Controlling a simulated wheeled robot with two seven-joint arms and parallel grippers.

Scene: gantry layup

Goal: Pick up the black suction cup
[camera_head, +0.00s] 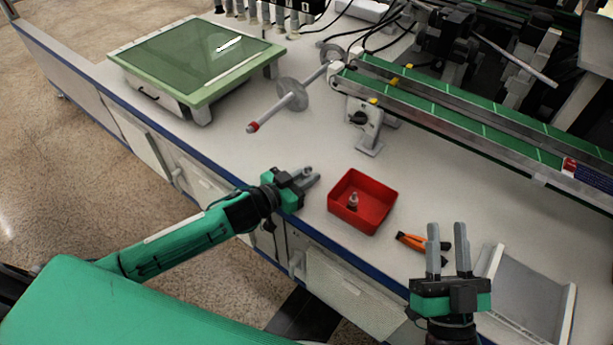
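A small grey and dark fitting (353,200) stands in the red bin (378,215) on the bench; it may be the suction cup, but it is too small to tell. My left gripper (311,177) is over the bench's front edge, left of the bin, with its fingers pointing right. Its fingers look close together; I cannot make out whether anything is between them. My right gripper (448,236) is open and empty, right of the bin, with its fingers pointing away from me.
Orange-handled pliers (412,241) lie just left of my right gripper. A grey tray (529,292) is at the right. A green-topped panel (185,55) and a rod with a disc (292,95) lie behind left. A green rail (465,105) crosses the back right.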

